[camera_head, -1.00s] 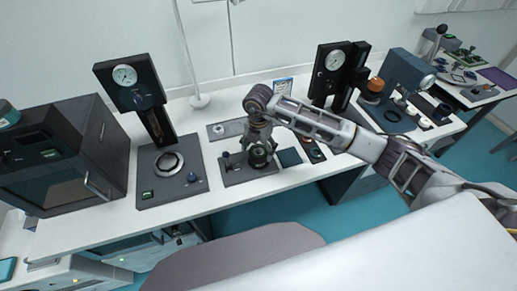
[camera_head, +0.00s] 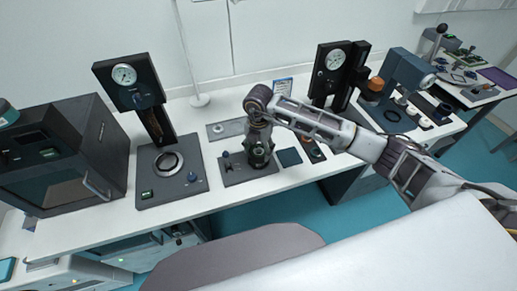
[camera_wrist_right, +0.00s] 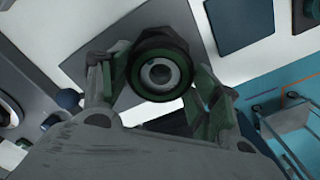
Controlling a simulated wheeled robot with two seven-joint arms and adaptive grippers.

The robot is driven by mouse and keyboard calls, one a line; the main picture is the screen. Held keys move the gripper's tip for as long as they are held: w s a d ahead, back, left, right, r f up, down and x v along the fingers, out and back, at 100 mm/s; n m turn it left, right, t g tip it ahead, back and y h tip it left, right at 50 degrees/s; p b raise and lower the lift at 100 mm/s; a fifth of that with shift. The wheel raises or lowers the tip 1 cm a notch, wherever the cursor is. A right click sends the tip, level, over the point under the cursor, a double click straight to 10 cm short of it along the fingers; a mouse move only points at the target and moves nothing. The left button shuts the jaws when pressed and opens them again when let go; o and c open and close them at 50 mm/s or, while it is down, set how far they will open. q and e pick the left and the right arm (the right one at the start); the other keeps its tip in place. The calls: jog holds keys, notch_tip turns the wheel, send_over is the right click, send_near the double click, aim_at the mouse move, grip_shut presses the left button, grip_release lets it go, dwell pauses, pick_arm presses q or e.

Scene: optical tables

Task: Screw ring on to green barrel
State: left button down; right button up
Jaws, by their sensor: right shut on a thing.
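My right gripper (camera_head: 259,150) points down over the dark fixture plate (camera_head: 236,172) at the middle of the bench. In the right wrist view, the gripper (camera_wrist_right: 157,78) has its two fingers on opposite sides of a dark ring (camera_wrist_right: 138,72), shut on it. The green barrel (camera_wrist_right: 184,56) shows as a green edge around the ring, with a pale round lens or bore in the centre. The ring and barrel look lined up; how far they are engaged cannot be told. My left gripper is in no view.
A gauge press with a dark base (camera_head: 172,178) stands left of the fixture, beside a dark box-shaped oven (camera_head: 60,160). A flat dark pad (camera_head: 289,157) lies just right of the fixture. A second gauge stand (camera_head: 333,72) is at the back right.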

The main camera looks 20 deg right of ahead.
jog(key=shift+m, duration=0.3)
jog(key=m+p, duration=0.1)
jog(key=m, duration=0.3)
jog(key=shift+m+p, duration=0.3)
jog(key=shift+p, duration=0.1)
jog(key=o, duration=1.3)
notch_tip(320, 180, up, 12)
